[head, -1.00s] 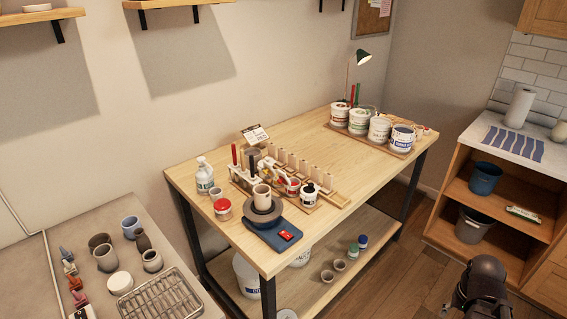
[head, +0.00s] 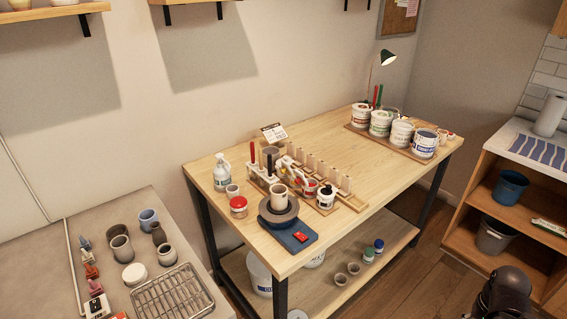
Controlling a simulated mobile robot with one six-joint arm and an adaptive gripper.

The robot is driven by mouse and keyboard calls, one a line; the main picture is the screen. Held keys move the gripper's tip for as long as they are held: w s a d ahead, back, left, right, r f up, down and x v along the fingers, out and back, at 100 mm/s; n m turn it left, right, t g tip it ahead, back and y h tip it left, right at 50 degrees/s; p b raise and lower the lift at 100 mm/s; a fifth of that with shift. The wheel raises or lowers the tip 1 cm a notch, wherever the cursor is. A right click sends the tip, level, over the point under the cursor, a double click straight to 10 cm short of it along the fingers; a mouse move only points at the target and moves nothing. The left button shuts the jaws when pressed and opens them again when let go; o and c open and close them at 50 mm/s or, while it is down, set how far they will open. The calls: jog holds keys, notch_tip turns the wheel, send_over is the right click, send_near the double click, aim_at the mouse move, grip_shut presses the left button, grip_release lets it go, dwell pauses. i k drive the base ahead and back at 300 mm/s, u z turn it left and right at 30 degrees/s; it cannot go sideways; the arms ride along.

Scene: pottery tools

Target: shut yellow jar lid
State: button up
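No jar that I can clearly call yellow shows in the head view. A small white jar with a dark top (head: 326,197) stands right of the beige cup (head: 279,196). A dark rounded part of my arm shows at the bottom right. My gripper is not in view.
The wooden workbench (head: 350,222) has free room at its middle right. Labelled white buckets (head: 380,123) stand on a board at its far end. A grey counter (head: 60,270) with cups and a wire rack (head: 172,298) is at left. Open shelves (head: 466,228) stand at right, beyond clear floor.

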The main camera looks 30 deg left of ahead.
aim_at(286, 169)
jog(key=u, duration=0.15)
jog(key=i, duration=0.85)
jog(key=u, duration=1.15)
